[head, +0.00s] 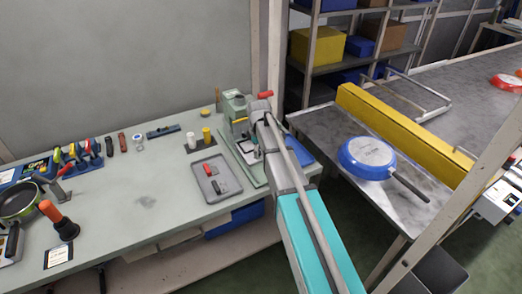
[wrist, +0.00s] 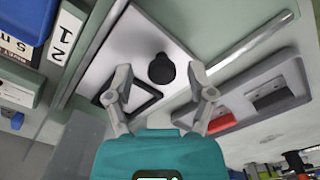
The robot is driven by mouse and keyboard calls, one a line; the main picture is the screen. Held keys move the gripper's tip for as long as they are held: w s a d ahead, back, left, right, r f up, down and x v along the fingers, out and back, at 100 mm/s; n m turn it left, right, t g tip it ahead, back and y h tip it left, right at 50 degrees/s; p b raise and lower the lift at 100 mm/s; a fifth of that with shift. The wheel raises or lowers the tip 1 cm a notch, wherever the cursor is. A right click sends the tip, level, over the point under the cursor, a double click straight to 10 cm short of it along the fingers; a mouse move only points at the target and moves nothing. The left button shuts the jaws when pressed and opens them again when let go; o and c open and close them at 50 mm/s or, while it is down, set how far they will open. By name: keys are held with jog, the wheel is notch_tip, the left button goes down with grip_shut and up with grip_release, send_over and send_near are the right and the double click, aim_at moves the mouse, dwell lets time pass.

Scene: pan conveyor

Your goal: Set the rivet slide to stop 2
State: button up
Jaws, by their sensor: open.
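A black round knob (wrist: 161,69) stands on a pale plate (wrist: 120,35) in the wrist view. It looks like the handle of the rivet slide, but I cannot tell which stop it is at. A black square frame (wrist: 147,104) lies on the same plate, just below it. My gripper (wrist: 160,76) is open, with one finger on each side of the knob and nothing clamped. A label reading 1 and 2 (wrist: 66,38) is to the left. In the head view the green press-like fixture (head: 234,105) stands on the bench, and my arm hides part of the plate area.
A grey tray (head: 196,167) with red and black blocks lies beside the fixture; it also shows in the wrist view (wrist: 190,118). A metal rail (wrist: 250,38) runs past the plate. A blue pan (head: 366,157) sits on the conveyor by a yellow barrier (head: 400,135). The bench middle is clear.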

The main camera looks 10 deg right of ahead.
jog(key=shift+s+d+r+p, duration=0.15)
jog(key=shift+s+r+p, duration=0.05)
jog(key=shift+r+p, duration=0.35)
jog(key=s+d+r+t+y+p, duration=0.2)
jog(key=d+r+y+p, duration=0.2)
jog(key=r+p, duration=0.6)
jog(key=shift+v, duration=1.05)
jog(key=shift+f, duration=0.2)
jog(key=b+x, duration=1.2)
jog(key=x, duration=0.1)
jog(key=shift+w+a+f, duration=0.1)
jog(key=shift+a+f, duration=0.05)
jog(key=shift+f, duration=0.05)
